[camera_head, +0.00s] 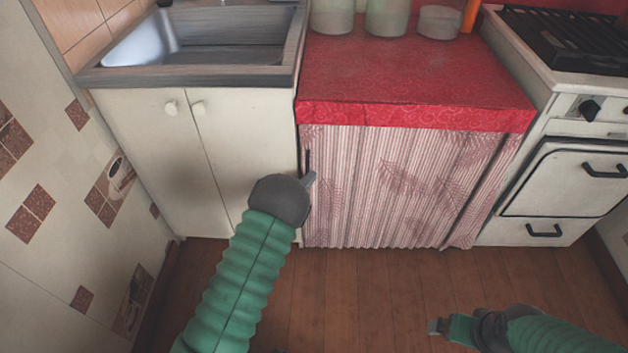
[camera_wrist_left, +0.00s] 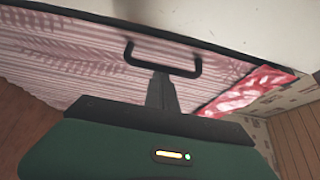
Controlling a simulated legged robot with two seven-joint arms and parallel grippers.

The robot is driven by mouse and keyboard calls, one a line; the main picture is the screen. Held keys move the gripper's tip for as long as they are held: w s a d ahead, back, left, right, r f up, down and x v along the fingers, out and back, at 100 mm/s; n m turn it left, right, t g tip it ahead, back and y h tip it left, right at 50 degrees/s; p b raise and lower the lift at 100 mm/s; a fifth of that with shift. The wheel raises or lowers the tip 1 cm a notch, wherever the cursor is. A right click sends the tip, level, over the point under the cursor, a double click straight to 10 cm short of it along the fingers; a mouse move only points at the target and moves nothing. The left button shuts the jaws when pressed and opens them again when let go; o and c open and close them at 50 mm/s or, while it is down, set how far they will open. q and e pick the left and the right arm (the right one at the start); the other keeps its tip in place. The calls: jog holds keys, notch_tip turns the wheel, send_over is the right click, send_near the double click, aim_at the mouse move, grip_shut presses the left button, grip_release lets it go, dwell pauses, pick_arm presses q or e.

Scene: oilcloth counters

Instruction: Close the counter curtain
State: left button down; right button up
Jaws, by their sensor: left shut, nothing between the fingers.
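The counter curtain (camera_head: 395,185) is pink and striped with a leaf print. It hangs below the red oilcloth countertop (camera_head: 410,75) and spans nearly all of the counter's front. A dark handle (camera_head: 307,161) is at its left edge; the bracket-shaped handle also shows in the left wrist view (camera_wrist_left: 165,68). My left gripper (camera_head: 310,180) is at that left edge, just by the handle, shut and empty. In the left wrist view its fingers (camera_wrist_left: 160,85) point at the handle; I cannot tell if they touch it. My right gripper (camera_head: 436,327) is low over the floor, away from the curtain.
A white sink cabinet (camera_head: 150,130) with two knobs adjoins the curtain on the left. A white stove (camera_head: 565,175) with dark handles stands on the right. Several jars (camera_head: 385,18) stand at the countertop's back. The wooden floor (camera_head: 370,285) in front is clear.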

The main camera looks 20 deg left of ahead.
pick_arm(q)
jog(key=shift+a, duration=0.3)
jog(key=d+p+v, duration=0.1)
jog(key=p+v, duration=0.2)
jog(key=v, duration=1.4)
jog(key=w+n+g+y, duration=0.3)
jog(key=w+n+g, duration=0.2)
jog(key=n, duration=0.2)
jog(key=s+d+r+n+g+y, duration=0.1)
jog(key=s+d+r+n+g, duration=0.1)
jog(key=s+d+n+g, duration=0.45)
jog(key=s+d+r+n+g, duration=0.2)
jog(key=s+n+g, duration=0.2)
jog(key=s+n, duration=0.5)
notch_tip(320, 180, up, 35)
jog(key=s+m+p, duration=0.2)
jog(key=p, duration=3.3)
